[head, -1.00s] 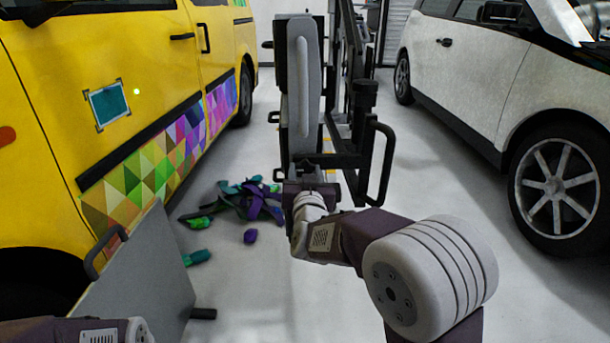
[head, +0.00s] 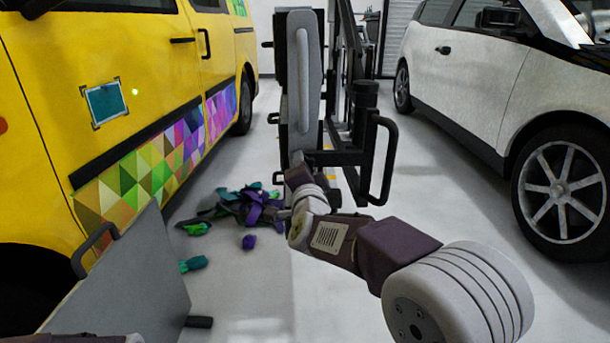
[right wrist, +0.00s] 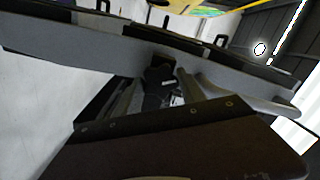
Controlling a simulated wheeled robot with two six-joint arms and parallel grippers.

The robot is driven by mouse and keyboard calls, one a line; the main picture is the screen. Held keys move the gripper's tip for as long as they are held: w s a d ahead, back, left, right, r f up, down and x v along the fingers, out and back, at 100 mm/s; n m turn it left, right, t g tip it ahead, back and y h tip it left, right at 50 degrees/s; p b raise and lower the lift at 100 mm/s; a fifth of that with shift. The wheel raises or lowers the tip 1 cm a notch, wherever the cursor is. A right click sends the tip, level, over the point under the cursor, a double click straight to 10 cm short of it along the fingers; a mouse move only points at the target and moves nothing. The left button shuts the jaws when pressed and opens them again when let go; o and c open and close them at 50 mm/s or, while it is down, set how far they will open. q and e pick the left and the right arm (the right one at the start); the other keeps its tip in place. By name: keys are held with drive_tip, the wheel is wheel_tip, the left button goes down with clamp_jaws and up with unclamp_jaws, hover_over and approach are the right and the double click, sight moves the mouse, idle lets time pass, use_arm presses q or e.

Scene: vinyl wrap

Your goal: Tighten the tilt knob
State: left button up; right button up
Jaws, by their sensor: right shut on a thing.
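A tall stand with a long grey panel (head: 304,75) on a black frame is in the middle of the head view. My right gripper (head: 294,172) is at the lower end of this panel. In the right wrist view, the right gripper (right wrist: 158,92) is shut on a small dark knob (right wrist: 158,76) under the long grey edge (right wrist: 100,50). The knob is hidden behind my wrist in the head view. My left gripper is out of view; only a sliver of my left arm shows at the bottom left.
A black handle (head: 384,160) sticks out just right of my right gripper. A yellow van (head: 140,60) stands left and a white car (head: 490,80) right. Vinyl scraps (head: 245,205) lie on the floor. A grey board cart (head: 135,275) is at lower left.

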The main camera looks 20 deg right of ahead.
drive_tip(key=shift+f+m+b, duration=0.15)
drive_tip(key=shift+m+b, duration=1.4)
drive_tip(key=shift+m, duration=1.55)
drive_tip(key=o, duration=1.3)
drive_tip(key=shift+o, duration=0.2)
